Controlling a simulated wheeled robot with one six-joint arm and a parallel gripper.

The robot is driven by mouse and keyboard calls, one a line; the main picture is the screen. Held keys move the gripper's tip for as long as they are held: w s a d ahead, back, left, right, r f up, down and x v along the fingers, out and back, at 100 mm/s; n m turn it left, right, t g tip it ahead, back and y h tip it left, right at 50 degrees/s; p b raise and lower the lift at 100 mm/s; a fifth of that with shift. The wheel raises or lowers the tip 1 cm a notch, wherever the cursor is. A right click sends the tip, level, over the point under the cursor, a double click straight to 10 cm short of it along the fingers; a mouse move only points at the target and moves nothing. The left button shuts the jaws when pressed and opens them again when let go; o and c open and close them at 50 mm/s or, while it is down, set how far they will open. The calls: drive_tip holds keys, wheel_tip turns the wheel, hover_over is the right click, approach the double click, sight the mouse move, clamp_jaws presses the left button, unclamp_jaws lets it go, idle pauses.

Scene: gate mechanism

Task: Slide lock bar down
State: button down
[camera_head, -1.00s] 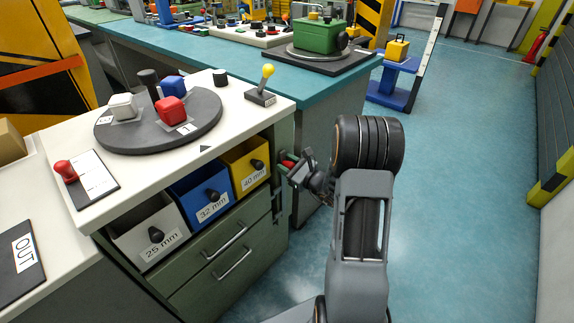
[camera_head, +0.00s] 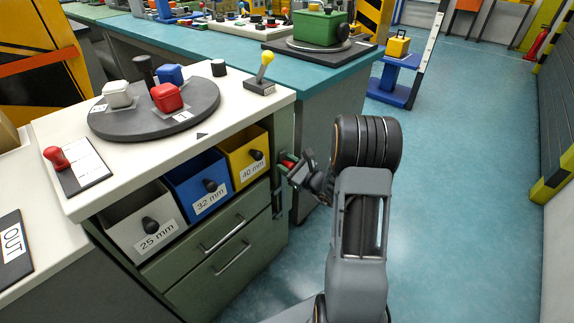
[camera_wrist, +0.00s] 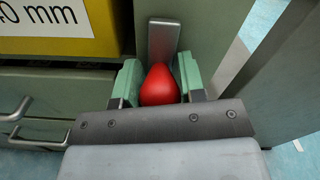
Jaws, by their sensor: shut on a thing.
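The lock bar shows in the wrist view as a grey metal strip (camera_wrist: 163,41) on the green cabinet's side post, with a red knob (camera_wrist: 160,86) in front of it. My gripper (camera_wrist: 160,92) is shut on the red knob, with one green finger pad on each side of it. In the head view my gripper (camera_head: 291,164) is at the cabinet's right front edge, beside the yellow bin, with a bit of red between its fingers. The lower part of the bar is hidden behind my gripper.
The yellow 40 mm bin (camera_head: 243,158) is just left of my gripper, beside the blue 32 mm bin (camera_head: 197,186) and white 25 mm bin (camera_head: 142,222). Drawers with handles (camera_head: 222,238) are below. The floor (camera_head: 460,200) at right is clear.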

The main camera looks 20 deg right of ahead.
drive_tip(key=shift+f, duration=0.25)
drive_tip(key=c, duration=0.8)
unclamp_jaws()
drive_tip(key=shift+o, duration=0.2)
drive_tip(key=shift+r, duration=0.1)
drive_tip(key=p+v, duration=0.2)
drive_tip(key=v, duration=1.1)
drive_tip(key=shift+s, duration=0.4)
drive_tip(key=shift+d, duration=0.1)
